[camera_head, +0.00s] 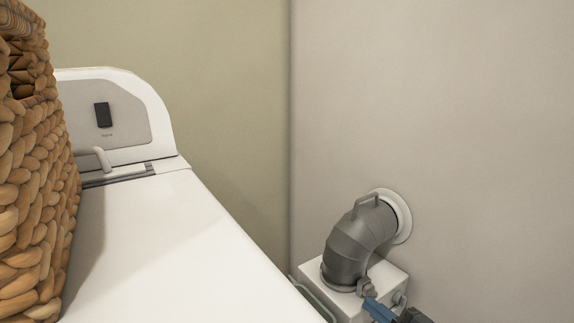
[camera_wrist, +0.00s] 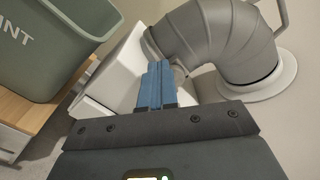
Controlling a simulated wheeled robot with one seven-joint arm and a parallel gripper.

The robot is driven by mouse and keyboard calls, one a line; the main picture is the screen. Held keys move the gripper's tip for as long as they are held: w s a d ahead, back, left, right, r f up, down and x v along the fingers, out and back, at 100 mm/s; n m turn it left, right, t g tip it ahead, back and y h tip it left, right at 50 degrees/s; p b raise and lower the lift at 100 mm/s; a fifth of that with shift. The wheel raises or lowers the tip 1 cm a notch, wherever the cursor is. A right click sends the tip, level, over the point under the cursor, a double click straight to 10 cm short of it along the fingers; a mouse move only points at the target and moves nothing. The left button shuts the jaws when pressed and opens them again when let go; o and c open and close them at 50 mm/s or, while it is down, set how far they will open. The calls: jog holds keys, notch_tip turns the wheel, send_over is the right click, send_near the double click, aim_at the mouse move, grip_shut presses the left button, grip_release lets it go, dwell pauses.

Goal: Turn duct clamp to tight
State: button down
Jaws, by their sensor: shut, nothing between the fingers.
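A grey duct elbow (camera_head: 352,245) runs from a white round collar on the wall down to a white box (camera_head: 387,277). It also shows in the wrist view (camera_wrist: 218,38). A small grey clamp piece (camera_head: 366,287) sits at the lower end of the duct, on the box. My gripper (camera_head: 369,302) is at the bottom of the head view, its blue fingers close to the clamp. In the wrist view my gripper (camera_wrist: 155,68) has its blue fingers together, beside the duct's lower end. The fingers partly hide the clamp; I cannot tell whether they touch it.
A white washer or dryer (camera_head: 175,250) fills the left of the head view, with a wicker basket (camera_head: 30,180) on it. A grey-green bin (camera_wrist: 55,40) stands on a wooden surface (camera_wrist: 20,112) in the wrist view. The wall is close behind the duct.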

jog(key=shift+w+a+r, duration=0.4)
jog(key=shift+w+a, duration=0.05)
jog(key=shift+a, duration=0.05)
jog(key=shift+w+d+r+p, duration=0.3)
jog(key=shift+d+r, duration=0.35)
jog(key=shift+d, duration=0.25)
jog(key=shift+r, duration=0.15)
jog(key=shift+a+r+p+v, duration=0.15)
jog(key=shift+p+v, duration=0.35)
jog(key=shift+v, duration=1)
jog(key=shift+a+r+p+v, duration=0.15)
jog(key=shift+p+v, duration=0.35)
jog(key=shift+v, duration=0.95)
jog(key=shift+s+a, duration=0.1)
jog(key=shift+s, duration=0.1)
